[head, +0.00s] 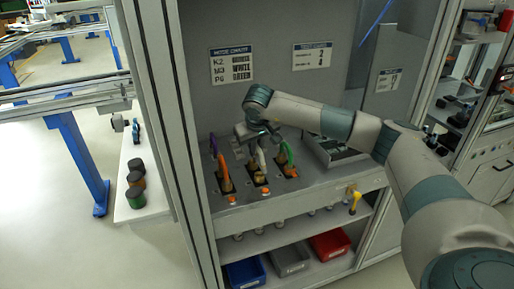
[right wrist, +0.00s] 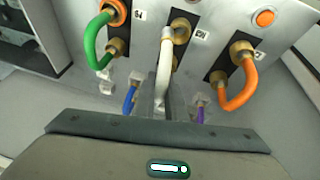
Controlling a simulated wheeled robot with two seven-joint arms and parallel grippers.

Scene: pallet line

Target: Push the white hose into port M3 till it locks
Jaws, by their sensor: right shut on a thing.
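The white hose (head: 261,158) stands at the middle of three port blocks on the grey bench in the cabinet. It also shows in the right wrist view (right wrist: 164,62), rising from between my fingers to brass fittings (right wrist: 181,30) at the middle port. Its tip lies at or against the fittings; I cannot tell if it is seated. My right gripper (head: 257,135) is shut on the white hose, and it shows in the right wrist view (right wrist: 157,105). The port labels are too small to read surely. My left gripper is not in view.
A green hose (head: 290,155) and an orange hose (right wrist: 238,92) flank the middle port closely. A wall sign (head: 231,65) pairs M3 with white. Bins (head: 245,272) stand on the shelf below.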

